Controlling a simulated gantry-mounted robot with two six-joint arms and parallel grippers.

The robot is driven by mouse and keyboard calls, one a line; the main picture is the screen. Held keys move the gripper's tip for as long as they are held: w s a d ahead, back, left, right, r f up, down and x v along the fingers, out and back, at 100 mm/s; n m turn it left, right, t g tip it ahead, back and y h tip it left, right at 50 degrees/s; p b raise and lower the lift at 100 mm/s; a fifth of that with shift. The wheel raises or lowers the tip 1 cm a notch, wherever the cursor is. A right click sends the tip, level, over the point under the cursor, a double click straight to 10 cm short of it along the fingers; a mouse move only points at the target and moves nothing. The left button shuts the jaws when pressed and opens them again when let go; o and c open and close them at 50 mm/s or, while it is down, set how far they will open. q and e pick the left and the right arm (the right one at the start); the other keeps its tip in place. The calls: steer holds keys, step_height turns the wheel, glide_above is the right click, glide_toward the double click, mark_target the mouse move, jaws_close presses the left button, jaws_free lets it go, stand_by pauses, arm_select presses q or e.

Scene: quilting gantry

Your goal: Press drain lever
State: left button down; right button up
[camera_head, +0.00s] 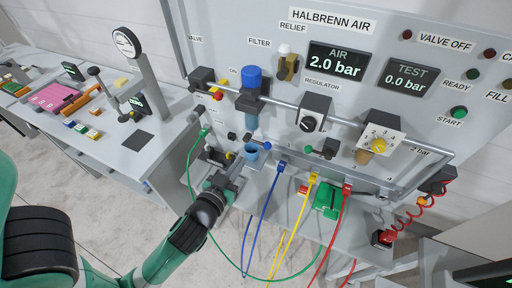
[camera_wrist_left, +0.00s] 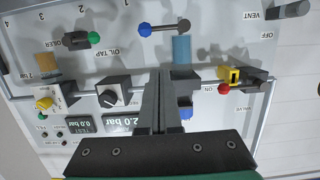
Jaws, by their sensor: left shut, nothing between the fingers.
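The drain lever appears to be the short rod with a blue knob (camera_wrist_left: 145,30) and a black block under the filter's pale blue bowl (camera_wrist_left: 181,50) in the left wrist view. In the head view its blue knob (camera_head: 267,146) shows small below the blue-topped filter (camera_head: 251,78); no drain label is readable. My left gripper (camera_head: 238,164) is low in front of the panel, beside a blue cup (camera_head: 252,152). In the wrist view its fingers (camera_wrist_left: 165,75) are shut and empty, pointing toward the panel near the bowl and lever. Contact with the lever cannot be told. My right gripper is out of view.
A pipe (camera_head: 285,105) crosses the panel, with a regulator (camera_head: 313,115) and yellow dial (camera_head: 379,145) right of the filter. A green hose (camera_head: 190,165) hangs beside my arm. Blue, yellow and red cables (camera_head: 345,205) hang at the right. A side bench (camera_head: 170,150) stands left.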

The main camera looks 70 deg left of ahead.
arm_select(q)
glide_toward(258, 143)
steer(key=w+a+r, duration=0.3)
steer(key=w, duration=0.1)
steer(key=f, duration=0.1)
steer(key=w+a+f, duration=0.1)
steer(key=f, duration=0.1)
steer(key=shift+w+f+b, duration=0.15)
steer(key=shift+w+b, duration=0.05)
steer(key=shift+b, duration=0.15)
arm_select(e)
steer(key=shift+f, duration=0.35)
arm_select(q)
steer(key=shift+a, duration=0.1)
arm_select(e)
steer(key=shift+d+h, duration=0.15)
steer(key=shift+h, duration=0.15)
